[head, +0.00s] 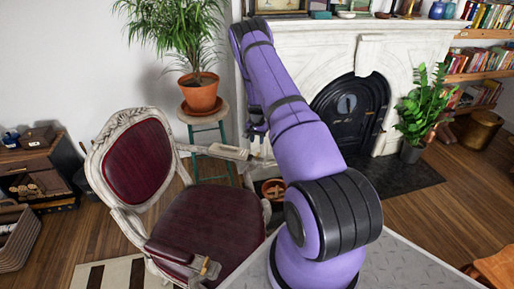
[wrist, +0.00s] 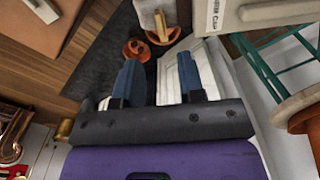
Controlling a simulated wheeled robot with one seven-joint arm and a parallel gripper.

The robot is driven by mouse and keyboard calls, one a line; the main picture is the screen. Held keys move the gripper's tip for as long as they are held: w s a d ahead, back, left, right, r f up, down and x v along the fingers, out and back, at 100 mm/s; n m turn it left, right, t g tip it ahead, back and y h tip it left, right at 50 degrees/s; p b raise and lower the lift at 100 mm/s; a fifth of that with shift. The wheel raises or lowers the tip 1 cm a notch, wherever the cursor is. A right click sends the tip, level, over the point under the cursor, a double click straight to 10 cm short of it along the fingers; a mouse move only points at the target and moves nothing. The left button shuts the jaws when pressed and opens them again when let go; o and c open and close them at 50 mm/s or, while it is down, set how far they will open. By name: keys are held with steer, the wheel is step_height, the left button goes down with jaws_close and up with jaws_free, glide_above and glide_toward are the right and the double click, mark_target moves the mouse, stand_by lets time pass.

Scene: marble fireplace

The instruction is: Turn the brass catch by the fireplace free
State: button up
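A small tan, brass-like bar (wrist: 160,26) shows beyond my fingers in the wrist view, over an orange rounded piece. It is probably the brass catch, but it is too small to be sure. A second orange piece (wrist: 136,50) with dark openings lies beside it. In the head view an orange-rimmed item (head: 272,188) shows left of my arm, low down. My gripper (wrist: 159,82) has its two blue fingers well apart, with nothing between them. In the head view my gripper (head: 256,131) hangs in front of the fireplace's left side, partly behind my arm.
A red chair (head: 215,232) stands at left. A teal stool (head: 209,150) bears a potted palm (head: 201,92) close to my gripper. A pale labelled panel (wrist: 258,12) shows at the wrist view's upper right.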

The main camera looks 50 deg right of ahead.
step_height(320, 180, up, 2)
steer(key=shift+r, duration=0.1)
stand_by(0.6)
